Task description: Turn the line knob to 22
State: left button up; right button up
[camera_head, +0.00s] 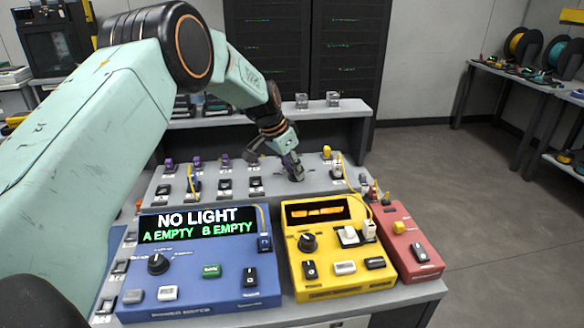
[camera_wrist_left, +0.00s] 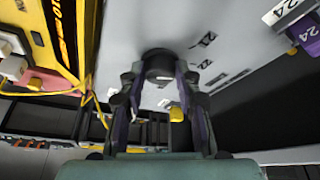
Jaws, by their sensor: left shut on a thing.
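The line knob (camera_wrist_left: 159,62) is a dark round knob on the light grey panel (camera_wrist_left: 230,45), seen in the left wrist view. My left gripper (camera_wrist_left: 158,78) is shut on it, with one finger on each side. In the head view my left gripper (camera_head: 292,172) reaches down onto the panel behind the yellow box, and its fingers mostly hide the knob. My right gripper is not in view.
In front stand a blue box (camera_head: 207,280) reading NO LIGHT, A EMPTY, B EMPTY, a yellow box (camera_head: 333,270) and a red box (camera_head: 405,235). A yellow cable (camera_head: 355,175) runs close to the gripper's right. Several small switches and plugs line the panel's left.

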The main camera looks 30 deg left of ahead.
pick_arm(q)
jog(key=o, duration=0.8)
jog(key=shift+w+r, duration=0.2)
jog(key=shift+w, duration=0.05)
jog(key=o, duration=0.4)
jog(key=shift+d+f, duration=0.1)
jog(key=shift+f, duration=0.1)
jog(key=shift+c, duration=0.2)
jog(key=shift+s, duration=0.2)
jog(key=v, duration=1.2)
jog(key=shift+r, duration=0.1)
jog(key=shift+w, duration=0.15)
